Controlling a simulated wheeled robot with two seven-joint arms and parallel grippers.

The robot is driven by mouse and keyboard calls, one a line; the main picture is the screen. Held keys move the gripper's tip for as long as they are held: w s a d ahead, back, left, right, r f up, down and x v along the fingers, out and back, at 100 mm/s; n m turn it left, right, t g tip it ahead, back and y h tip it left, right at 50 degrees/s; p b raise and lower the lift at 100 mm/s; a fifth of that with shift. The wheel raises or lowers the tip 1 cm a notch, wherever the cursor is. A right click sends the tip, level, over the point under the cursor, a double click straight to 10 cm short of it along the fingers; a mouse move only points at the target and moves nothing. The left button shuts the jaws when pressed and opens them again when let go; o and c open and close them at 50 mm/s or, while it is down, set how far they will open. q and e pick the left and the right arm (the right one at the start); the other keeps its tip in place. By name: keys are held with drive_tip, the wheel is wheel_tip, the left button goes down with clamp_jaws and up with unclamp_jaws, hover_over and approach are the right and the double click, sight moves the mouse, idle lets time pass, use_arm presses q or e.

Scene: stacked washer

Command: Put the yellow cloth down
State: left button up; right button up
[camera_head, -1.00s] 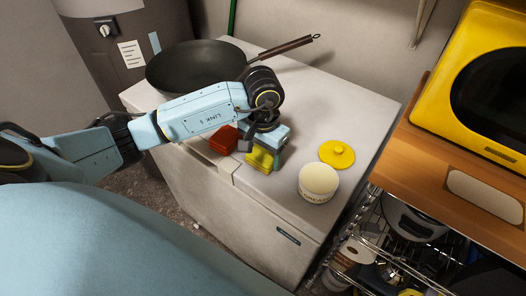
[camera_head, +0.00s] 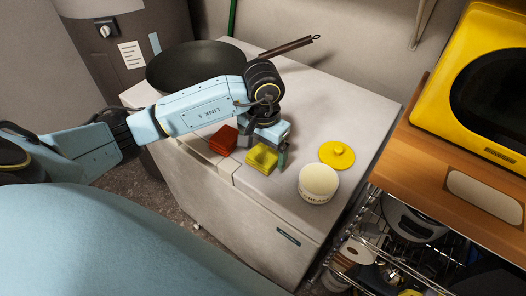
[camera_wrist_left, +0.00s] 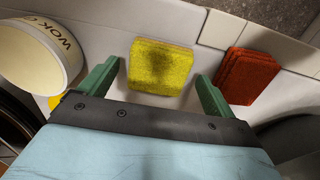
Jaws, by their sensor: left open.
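The yellow cloth (camera_head: 262,157) is a folded square lying on the white top of the chest unit (camera_head: 290,185), near its front edge. It also shows in the left wrist view (camera_wrist_left: 160,66), lying between the two green fingers with a gap on each side. My left gripper (camera_head: 266,150) is open just above and behind the cloth, and nothing is held in it. It also shows in the left wrist view (camera_wrist_left: 157,84). My right gripper is not in view.
A red folded cloth (camera_head: 223,140) lies just left of the yellow one. A white jar (camera_head: 318,183) and a yellow lid (camera_head: 337,154) sit to the right. A dark pan (camera_head: 195,66) stands behind. A wooden shelf (camera_head: 450,150) with a yellow microwave is at the right.

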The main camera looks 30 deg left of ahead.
sight(263, 154)
use_arm(q)
wheel_tip(263, 154, up, 11)
drive_tip(key=shift+f, duration=0.2)
idle(0.4)
